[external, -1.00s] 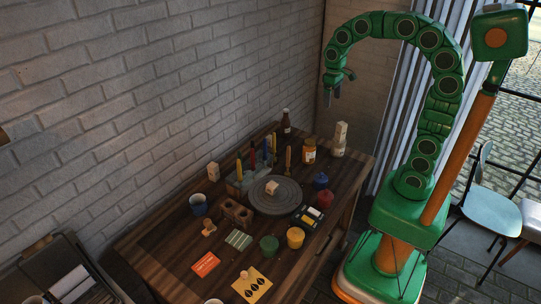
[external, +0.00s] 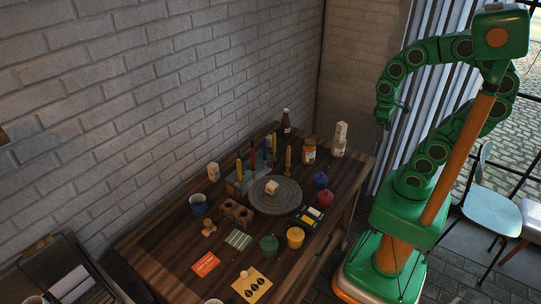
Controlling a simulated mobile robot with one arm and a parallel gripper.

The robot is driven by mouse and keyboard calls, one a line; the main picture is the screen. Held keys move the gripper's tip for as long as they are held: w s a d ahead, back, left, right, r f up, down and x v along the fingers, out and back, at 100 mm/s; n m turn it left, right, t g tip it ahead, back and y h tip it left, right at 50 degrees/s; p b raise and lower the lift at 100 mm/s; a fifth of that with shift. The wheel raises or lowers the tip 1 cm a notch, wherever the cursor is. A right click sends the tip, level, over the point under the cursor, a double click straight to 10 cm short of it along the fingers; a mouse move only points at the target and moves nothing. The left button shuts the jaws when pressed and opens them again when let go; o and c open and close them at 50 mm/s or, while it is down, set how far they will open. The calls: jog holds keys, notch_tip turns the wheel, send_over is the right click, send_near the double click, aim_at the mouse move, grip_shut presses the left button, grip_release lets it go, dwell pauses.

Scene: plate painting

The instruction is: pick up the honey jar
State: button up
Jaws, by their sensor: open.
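The honey jar (external: 309,152) is a small amber jar with a pale lid and a label. It stands upright near the back right of the wooden table (external: 160,235). My gripper (external: 388,122) hangs at the end of my green arm, to the right of the jar and above the table's right edge. It is open and well apart from the jar. The fingers are small and dark in this view.
A dark bottle (external: 286,122) and a jar with a pale block on top (external: 339,142) stand close to the honey jar. A grey turntable (external: 275,206) with a wooden block (external: 271,187), paint pots and a holder of coloured tools crowd the table.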

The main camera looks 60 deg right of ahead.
jog(key=shift+s+f, duration=0.25)
jog(key=shift+s, duration=0.3)
jog(key=shift+c, duration=0.9)
jog(key=shift+r, duration=0.15)
